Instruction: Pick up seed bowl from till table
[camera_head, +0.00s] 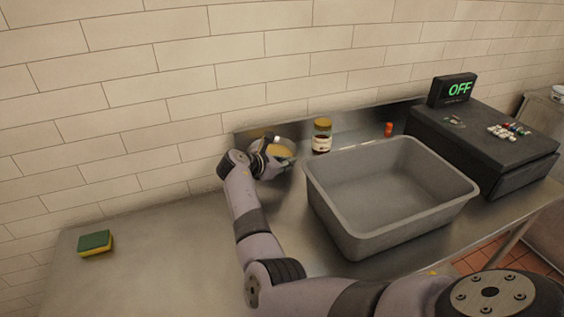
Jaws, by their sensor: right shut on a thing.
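The seed bowl (281,151) is a small pale bowl with yellowish contents, near the back wall in the head view. My right gripper (268,156) is shut on its left side, and the gripper and wrist hide part of the bowl. I cannot tell whether the bowl touches the steel till table (292,232) or is just above it. My left gripper is not in view.
A large grey tub (335,217) stands right of my right arm. A jar (321,136) with a yellow lid and a small orange-red item (388,129) stand behind it. A sponge (95,243) lies left on otherwise clear counter.

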